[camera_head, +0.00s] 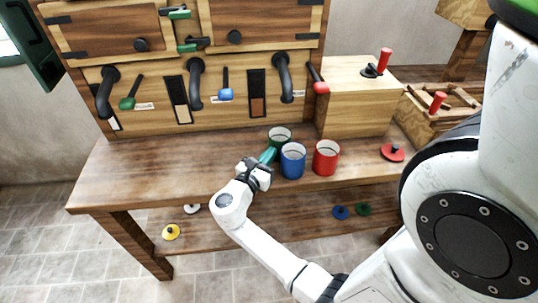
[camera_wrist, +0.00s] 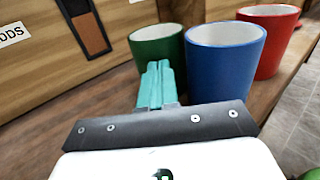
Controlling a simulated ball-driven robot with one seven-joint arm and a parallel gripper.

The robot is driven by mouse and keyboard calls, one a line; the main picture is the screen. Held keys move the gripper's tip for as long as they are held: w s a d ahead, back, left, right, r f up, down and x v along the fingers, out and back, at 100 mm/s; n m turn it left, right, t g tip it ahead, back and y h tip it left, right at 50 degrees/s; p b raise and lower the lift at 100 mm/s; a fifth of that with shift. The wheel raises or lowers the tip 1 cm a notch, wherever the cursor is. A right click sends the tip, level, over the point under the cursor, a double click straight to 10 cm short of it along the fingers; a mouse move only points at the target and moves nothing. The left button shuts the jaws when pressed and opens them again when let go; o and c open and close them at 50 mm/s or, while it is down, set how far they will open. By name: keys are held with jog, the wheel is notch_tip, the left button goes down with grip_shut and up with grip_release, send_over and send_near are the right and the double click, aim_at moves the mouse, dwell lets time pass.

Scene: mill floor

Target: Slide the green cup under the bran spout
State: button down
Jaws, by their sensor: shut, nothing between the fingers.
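The green cup (camera_head: 279,134) stands upright on the bench, near the cabinet front and roughly below the rightmost dark spout (camera_head: 285,80). The blue cup (camera_head: 293,162) stands just in front of it and partly hides it. My gripper (camera_head: 269,155) is shut and empty, low over the bench, left of the blue cup. In the wrist view my teal fingers (camera_wrist: 158,80) are pressed together in front of the green cup (camera_wrist: 150,45); I cannot tell if they touch it. Two more spouts hang left, the middle (camera_head: 196,85) and leftmost (camera_head: 105,92). Which is bran is unreadable.
The red cup (camera_head: 326,158) stands right of the blue cup, close by. A red lid (camera_head: 392,153) lies farther right. A wooden box (camera_head: 355,95) borders the bench's right back. Bare bench (camera_head: 150,170) lies left of my gripper. A label (camera_wrist: 11,34) ends in "ODS".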

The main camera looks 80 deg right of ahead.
aim_at(275, 159)
jog(key=shift+p+x, duration=0.6)
jog(key=shift+x, duration=1.4)
